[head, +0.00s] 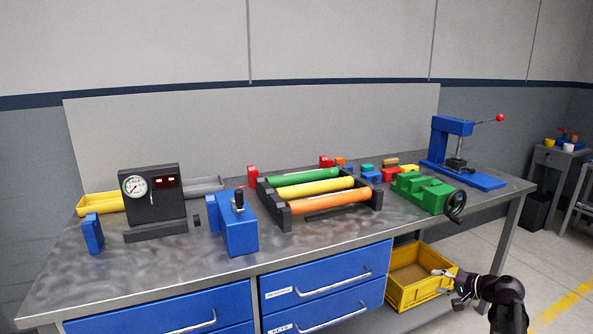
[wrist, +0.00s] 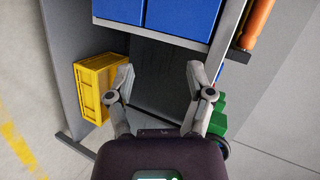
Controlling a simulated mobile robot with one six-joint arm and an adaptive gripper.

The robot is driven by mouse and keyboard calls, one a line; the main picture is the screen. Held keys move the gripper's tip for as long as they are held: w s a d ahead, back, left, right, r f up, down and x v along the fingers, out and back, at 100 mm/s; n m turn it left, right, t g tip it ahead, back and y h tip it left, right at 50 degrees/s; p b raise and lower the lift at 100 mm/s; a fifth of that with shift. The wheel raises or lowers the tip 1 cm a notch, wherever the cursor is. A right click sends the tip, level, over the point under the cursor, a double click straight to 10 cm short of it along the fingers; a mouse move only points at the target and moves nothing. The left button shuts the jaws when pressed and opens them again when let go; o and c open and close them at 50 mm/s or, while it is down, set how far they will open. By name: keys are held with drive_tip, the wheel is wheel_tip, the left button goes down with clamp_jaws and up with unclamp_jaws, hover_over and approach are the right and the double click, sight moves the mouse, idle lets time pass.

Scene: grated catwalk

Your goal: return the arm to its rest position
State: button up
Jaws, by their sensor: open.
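My gripper (head: 448,287) is at the lower right of the head view, in front of the workbench's right end and seen beside the yellow crate. In the wrist view my gripper (wrist: 159,78) has its two grey fingers spread wide apart with nothing between them. Part of my dark arm shows at the lower right corner of the head view; the rest of it is out of frame.
The steel workbench (head: 165,262) carries a rack of coloured rollers (head: 375,200), a green vise (head: 425,192) and a blue press (head: 450,145). Blue drawers (head: 322,285) and a yellow crate (head: 412,296) are below. Open floor (head: 510,245) lies to the right.

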drive_tip(key=s+a+f+n+g+h, duration=0.1)
drive_tip(key=s+a+f+n+g, duration=0.15)
drive_tip(key=a, duration=0.55)
drive_tip(key=s+a+f+n+g+h, duration=0.15)
drive_tip(key=a+f+g, duration=0.25)
drive_tip(key=a, duration=0.4)
drive_tip(key=s+a+f+n+g+h, duration=0.2)
drive_tip(key=s+a+h, duration=0.1)
drive_tip(key=s+a, duration=0.25)
drive_tip(key=s+a+f+n+g+h, duration=0.2)
drive_tip(key=s+a+f+n+h, duration=0.15)
drive_tip(key=s, duration=0.35)
wheel_tip(320, 180, up, 24)
drive_tip(key=p, duration=2.2)
drive_tip(key=shift+w+a+m+y+p, duration=0.3)
drive_tip(key=shift+a+m+p, duration=0.05)
drive_tip(key=shift+p, duration=0.05)
drive_tip(key=shift+f, duration=0.1)
